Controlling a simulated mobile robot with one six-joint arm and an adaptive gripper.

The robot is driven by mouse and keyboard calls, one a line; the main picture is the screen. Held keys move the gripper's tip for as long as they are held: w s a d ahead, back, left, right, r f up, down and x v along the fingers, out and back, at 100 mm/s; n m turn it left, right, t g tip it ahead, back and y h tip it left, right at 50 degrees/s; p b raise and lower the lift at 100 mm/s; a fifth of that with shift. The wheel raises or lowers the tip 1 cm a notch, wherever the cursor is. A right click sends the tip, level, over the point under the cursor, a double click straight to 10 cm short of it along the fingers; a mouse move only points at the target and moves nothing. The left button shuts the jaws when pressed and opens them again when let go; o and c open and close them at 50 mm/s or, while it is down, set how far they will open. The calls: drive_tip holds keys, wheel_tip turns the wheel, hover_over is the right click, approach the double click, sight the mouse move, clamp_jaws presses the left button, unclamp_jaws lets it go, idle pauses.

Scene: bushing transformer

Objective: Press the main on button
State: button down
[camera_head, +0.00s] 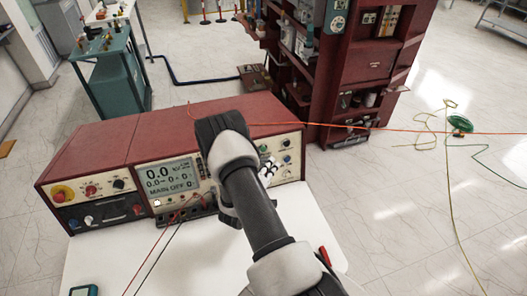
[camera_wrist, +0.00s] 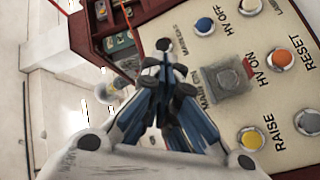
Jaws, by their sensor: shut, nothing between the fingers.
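The main on button is not clearly seen. In the wrist view a "MAIN ON" label shows just right of my fingertips, and the button beside it appears hidden behind them. My gripper (camera_wrist: 166,78) is shut and empty, with its blue and black fingers pointing at the control panel (camera_wrist: 222,52). I cannot tell whether the tips touch the panel. In the head view the red-topped console (camera_head: 190,128) stands on a white table, and its display (camera_head: 168,177) reads "MAIN OFF". My arm covers part of its front, and the gripper is mostly hidden there.
Near my fingers are a blue HV OFF button (camera_wrist: 204,25), a grey-covered HV ON button (camera_wrist: 222,82), an orange RESET button (camera_wrist: 278,57) and a yellow RAISE button (camera_wrist: 250,138). Red and black leads cross the white table (camera_head: 100,258). A red cabinet (camera_head: 355,65) stands behind.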

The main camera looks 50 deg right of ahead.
sight(263, 149)
drive_tip(key=shift+w+d+f+b, duration=0.2)
drive_tip(key=shift+w+d+b, duration=0.3)
drive_tip(key=shift+w, duration=0.3)
drive_tip(key=shift+w+d+f+b, duration=0.25)
drive_tip(key=shift+w+d+b, duration=0.2)
drive_tip(key=shift+w, duration=0.4)
drive_tip(key=shift+w+d+f+b, duration=0.2)
drive_tip(key=shift+w+d+b, duration=0.3)
drive_tip(key=shift+w, duration=0.3)
drive_tip(key=shift+a, duration=0.1)
drive_tip(key=shift+w+f+b, duration=0.1)
drive_tip(key=shift+b, duration=0.2)
drive_tip(key=shift+w+d+b, duration=0.2)
drive_tip(key=shift+w+b, duration=0.05)
drive_tip(key=shift+b, duration=0.15)
drive_tip(key=shift+w+d+f+b, duration=0.15)
drive_tip(key=shift+w+d+b, duration=0.05)
drive_tip(key=shift+w+b, duration=0.25)
drive_tip(key=shift+s, duration=0.15)
drive_tip(key=shift+s+a+r, duration=0.25)
drive_tip(key=shift+s+a, duration=0.15)
drive_tip(key=shift+s, duration=0.25)
